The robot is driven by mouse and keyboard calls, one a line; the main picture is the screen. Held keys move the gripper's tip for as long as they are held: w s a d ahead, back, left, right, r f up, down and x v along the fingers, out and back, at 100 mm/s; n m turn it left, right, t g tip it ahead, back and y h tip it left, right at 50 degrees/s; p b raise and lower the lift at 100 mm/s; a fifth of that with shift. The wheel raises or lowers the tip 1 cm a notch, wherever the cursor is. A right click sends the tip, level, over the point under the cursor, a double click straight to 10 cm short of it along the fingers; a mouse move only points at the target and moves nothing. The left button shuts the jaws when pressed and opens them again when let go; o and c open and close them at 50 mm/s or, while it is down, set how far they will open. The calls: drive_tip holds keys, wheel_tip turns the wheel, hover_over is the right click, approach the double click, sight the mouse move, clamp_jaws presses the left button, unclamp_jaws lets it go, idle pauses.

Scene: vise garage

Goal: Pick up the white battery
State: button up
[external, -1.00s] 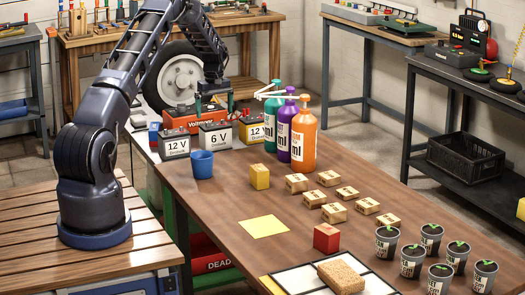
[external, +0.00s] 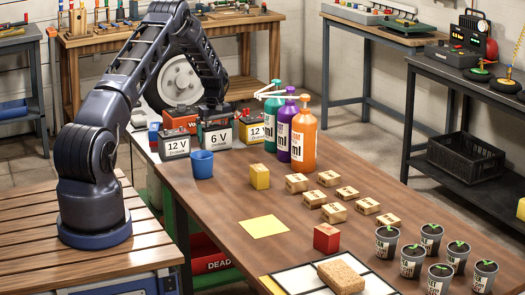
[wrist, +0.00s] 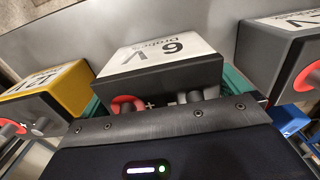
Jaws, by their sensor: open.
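The white battery (external: 218,140), labelled 6 V, stands in the middle of a row of batteries at the far left corner of the table. It also fills the centre of the wrist view (wrist: 165,58), its white label face and its red and grey terminals showing. My gripper (external: 215,122) is down at the top of this battery. In the wrist view, the teal fingers of my open gripper (wrist: 168,95) show at either side of the battery. The fingertips are largely hidden, and I cannot tell whether they touch it.
A grey 12 V battery (external: 175,146) and a yellow 12 V battery (external: 252,132) stand close on either side. The red Voltmaster box (external: 178,118) is behind. A blue cup (external: 202,164) and several bottles (external: 304,132) are nearby.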

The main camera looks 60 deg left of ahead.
drive_tip(key=shift+c, duration=0.2)
drive_tip(key=c, duration=1.1)
drive_tip(key=shift+r, duration=0.1)
drive_tip(key=shift+c, duration=1.2)
drive_tip(key=shift+r, duration=0.1)
